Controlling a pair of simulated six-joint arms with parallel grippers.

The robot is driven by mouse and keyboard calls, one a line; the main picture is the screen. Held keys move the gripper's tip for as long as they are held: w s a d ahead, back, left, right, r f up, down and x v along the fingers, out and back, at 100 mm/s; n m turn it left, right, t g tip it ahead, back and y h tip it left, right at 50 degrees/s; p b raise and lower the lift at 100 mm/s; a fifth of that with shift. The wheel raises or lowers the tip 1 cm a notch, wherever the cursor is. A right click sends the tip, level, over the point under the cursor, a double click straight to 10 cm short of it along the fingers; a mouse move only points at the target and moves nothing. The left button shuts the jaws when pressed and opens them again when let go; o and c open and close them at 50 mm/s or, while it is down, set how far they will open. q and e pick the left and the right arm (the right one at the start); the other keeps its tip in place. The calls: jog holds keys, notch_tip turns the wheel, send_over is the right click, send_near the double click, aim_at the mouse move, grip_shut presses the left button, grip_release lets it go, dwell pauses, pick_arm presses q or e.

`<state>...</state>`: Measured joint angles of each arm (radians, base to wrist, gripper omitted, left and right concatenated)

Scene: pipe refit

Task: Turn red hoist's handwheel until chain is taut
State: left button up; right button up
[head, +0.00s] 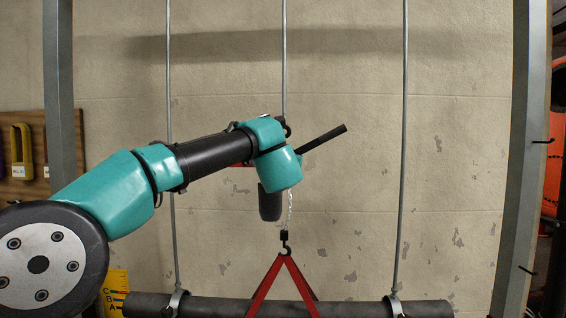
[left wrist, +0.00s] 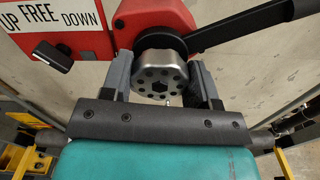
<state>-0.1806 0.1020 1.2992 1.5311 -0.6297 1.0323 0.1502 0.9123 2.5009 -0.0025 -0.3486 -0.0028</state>
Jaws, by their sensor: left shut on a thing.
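The red hoist (left wrist: 150,18) fills the top of the left wrist view. Its silver handwheel (left wrist: 160,84), ringed with dark holes, sits between the fingers of my left gripper (left wrist: 161,70), which is shut on it. A black lever (left wrist: 245,28) reaches right from the hoist; it also shows in the head view (head: 322,139). My left arm hides most of the hoist there. The chain (head: 290,212) hangs below to a dark hook (head: 286,244) at the peak of a red sling (head: 268,283). I cannot tell how tight the chain is. My right gripper is not in view.
A dark pipe (head: 365,308) lies across the bottom, with clamps on thin vertical rods (head: 402,150). Grey posts (head: 522,150) stand at both sides. A selector knob (left wrist: 54,55) sits under the UP FREE DOWN label (left wrist: 50,27). A yellow scale plate (head: 116,285) is at lower left.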

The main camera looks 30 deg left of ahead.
pick_arm(q)
jog(key=shift+c, duration=0.5)
jog(key=shift+m, duration=0.4)
jog(key=m, duration=1.2)
dwell(0.3)
jog(key=o, duration=0.9)
